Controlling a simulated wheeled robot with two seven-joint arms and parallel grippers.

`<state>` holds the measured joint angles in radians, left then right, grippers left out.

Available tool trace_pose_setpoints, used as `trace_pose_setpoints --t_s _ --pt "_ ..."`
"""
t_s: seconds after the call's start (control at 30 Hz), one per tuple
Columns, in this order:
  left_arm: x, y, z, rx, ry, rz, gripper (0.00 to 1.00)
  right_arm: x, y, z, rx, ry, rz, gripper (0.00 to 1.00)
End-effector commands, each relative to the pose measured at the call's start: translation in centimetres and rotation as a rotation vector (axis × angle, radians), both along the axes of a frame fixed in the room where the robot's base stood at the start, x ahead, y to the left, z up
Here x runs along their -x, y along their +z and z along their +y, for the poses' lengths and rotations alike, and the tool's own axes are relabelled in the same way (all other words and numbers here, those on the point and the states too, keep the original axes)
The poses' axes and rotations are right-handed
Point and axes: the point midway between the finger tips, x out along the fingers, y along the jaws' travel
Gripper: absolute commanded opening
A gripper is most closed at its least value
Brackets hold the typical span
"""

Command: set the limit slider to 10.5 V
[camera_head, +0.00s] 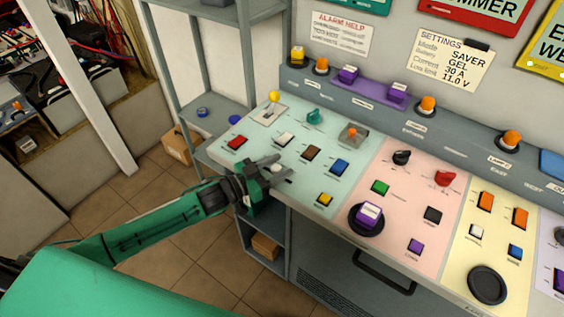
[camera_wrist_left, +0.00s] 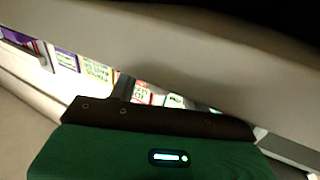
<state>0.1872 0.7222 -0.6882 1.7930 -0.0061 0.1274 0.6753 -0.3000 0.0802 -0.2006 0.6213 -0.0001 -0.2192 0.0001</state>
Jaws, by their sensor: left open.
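My left gripper (camera_head: 279,171) is open at the near left edge of the control panel (camera_head: 322,182), with its dark fingers over the pale blue section. A small whitish part shows between the fingers; I cannot tell what it is. No control is readably labelled as the limit slider. Candidates are a yellow-knobbed lever (camera_head: 273,97) and an orange-knobbed lever (camera_head: 351,132) on grey plates. The settings card (camera_head: 454,60) shows 11.0 V on its last line. In the left wrist view my green gripper body (camera_wrist_left: 150,155) shows; its fingertips cannot be made out. My right gripper is not in view.
A purple-topped round knob (camera_head: 368,214) stands to the right. A shelf unit (camera_head: 219,108) is behind left. The tiled floor (camera_head: 185,240) is clear.

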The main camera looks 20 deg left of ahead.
Motion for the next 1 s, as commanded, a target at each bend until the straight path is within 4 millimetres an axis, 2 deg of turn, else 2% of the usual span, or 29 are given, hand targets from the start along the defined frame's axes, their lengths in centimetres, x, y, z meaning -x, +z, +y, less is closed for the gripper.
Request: trace_pose_setpoints --t_s 0.2,0.47,0.57,0.73,0.87,1.0 --pt "-1.1 0.0 -1.0 -0.001 0.000 -0.001 0.48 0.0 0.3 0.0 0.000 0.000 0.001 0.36" --pt "-1.1 0.0 -1.1 -0.001 -0.001 -0.001 0.48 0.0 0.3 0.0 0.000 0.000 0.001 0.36" --pt "-1.1 0.0 -1.1 -0.001 -0.001 -0.001 0.32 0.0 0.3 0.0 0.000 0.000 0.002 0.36" --pt "-1.1 0.0 -1.0 -0.001 -0.001 -0.001 0.00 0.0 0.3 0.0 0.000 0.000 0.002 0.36" --pt "-1.1 0.0 -1.0 -0.001 0.000 -0.001 0.00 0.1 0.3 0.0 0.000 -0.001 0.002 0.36" --pt "-1.6 0.0 0.3 -0.004 0.000 -0.002 0.00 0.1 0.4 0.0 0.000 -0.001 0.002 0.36"
